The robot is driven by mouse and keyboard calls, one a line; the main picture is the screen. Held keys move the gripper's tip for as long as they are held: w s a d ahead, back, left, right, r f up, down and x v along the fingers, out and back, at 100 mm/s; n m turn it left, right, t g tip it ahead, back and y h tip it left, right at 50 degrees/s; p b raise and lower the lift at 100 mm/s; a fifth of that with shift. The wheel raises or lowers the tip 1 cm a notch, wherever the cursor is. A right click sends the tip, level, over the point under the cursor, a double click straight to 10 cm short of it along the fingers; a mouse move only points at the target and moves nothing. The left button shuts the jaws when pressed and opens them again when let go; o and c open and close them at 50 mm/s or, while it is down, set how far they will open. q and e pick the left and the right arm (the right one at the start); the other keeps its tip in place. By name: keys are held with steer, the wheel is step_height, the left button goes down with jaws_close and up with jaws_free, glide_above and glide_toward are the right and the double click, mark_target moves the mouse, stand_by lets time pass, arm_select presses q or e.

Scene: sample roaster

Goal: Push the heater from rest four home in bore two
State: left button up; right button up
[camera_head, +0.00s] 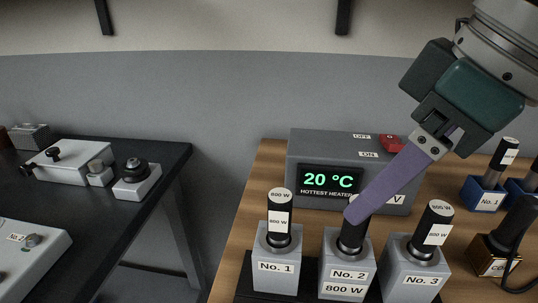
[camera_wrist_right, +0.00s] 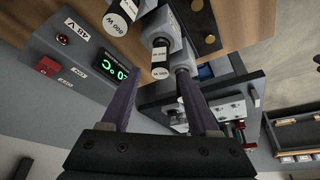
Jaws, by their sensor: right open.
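Grey block No. 2 (camera_head: 347,268), with an 800 W plate, stands between blocks No. 1 (camera_head: 275,268) and No. 3 (camera_head: 412,275). A black heater (camera_head: 351,241) stands upright in its bore. A purple finger hides the heater's upper part, so its depth is unclear. My right gripper (camera_head: 353,213) reaches down from the upper right, its visible fingertip at this heater's top. In the wrist view its two fingers (camera_wrist_right: 157,78) are apart, with a white-capped heater (camera_wrist_right: 160,72) seen between them; contact is unclear. My left gripper is out of view.
Labelled heaters stand in No. 1 (camera_head: 279,218) and No. 3 (camera_head: 434,229). A control box (camera_head: 310,148) reading 20 °C stands close behind. Blue rests (camera_head: 484,196) and a copper block (camera_head: 489,257) with a cable are at right. A dark bench (camera_head: 110,220) is at left.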

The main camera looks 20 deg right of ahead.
steer(key=a+p+v, duration=0.1)
steer(key=p+v, duration=0.4)
steer(key=v, duration=0.1)
steer(key=a+f+n+t+y, duration=0.15)
steer(key=a+f, duration=0.25)
steer(key=a, duration=0.4)
steer(key=s+d+f+m+g+h, duration=0.2)
steer(key=s+d+f+m+h, duration=0.1)
steer(key=s+d+f, duration=0.3)
step_height(320, 180, down, 2)
steer(key=s, duration=0.2)
steer(key=shift+s+d+m, duration=0.35)
steer(key=shift+s+d, duration=0.05)
